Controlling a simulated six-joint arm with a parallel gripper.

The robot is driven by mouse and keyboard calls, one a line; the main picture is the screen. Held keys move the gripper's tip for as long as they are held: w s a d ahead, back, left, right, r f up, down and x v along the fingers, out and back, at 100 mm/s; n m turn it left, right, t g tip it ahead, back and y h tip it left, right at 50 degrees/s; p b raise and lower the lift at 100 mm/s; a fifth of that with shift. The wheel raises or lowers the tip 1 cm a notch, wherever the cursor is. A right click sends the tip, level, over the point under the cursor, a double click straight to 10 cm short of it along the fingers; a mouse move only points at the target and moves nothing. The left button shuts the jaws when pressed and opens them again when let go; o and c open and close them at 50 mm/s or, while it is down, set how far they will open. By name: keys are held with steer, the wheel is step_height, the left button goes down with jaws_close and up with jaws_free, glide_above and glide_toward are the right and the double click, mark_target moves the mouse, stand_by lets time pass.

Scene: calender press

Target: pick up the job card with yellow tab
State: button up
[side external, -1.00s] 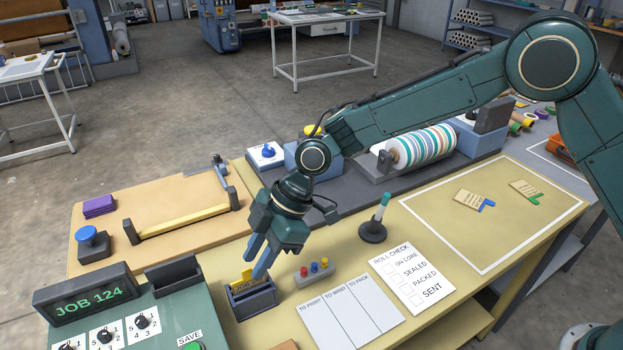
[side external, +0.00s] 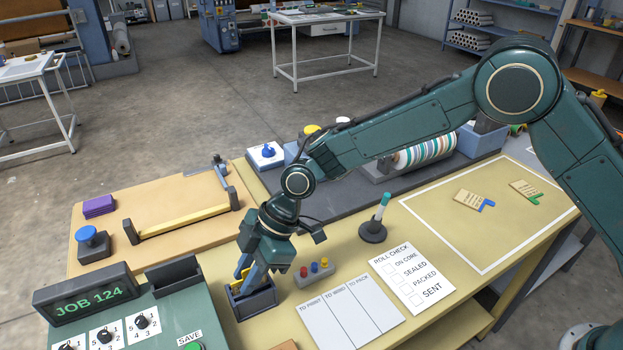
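The job card with the yellow tab (side external: 239,272) stands in a small dark grey holder (side external: 254,304) near the front edge of the bench. Only part of its yellow shows; my fingers hide the rest. My gripper (side external: 252,279) points down over the holder, with its blue fingers low at the card. I cannot tell whether the fingers are closed on the card or only beside it. Two other job cards lie flat in the white-outlined area on the right, one with a blue tab (side external: 487,206) and one with a green tab (side external: 533,197).
A small block with coloured buttons (side external: 314,270) sits right of the holder. A three-column sheet (side external: 350,312), a roll check sheet (side external: 412,277) and a pen stand (side external: 373,231) lie further right. The green JOB 124 console (side external: 150,315) and a dark tray (side external: 174,277) are at left.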

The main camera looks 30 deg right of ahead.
jaws_close()
steer(key=shift+r, duration=0.15)
step_height(320, 180, up, 20)
stand_by(0.7)
stand_by(0.4)
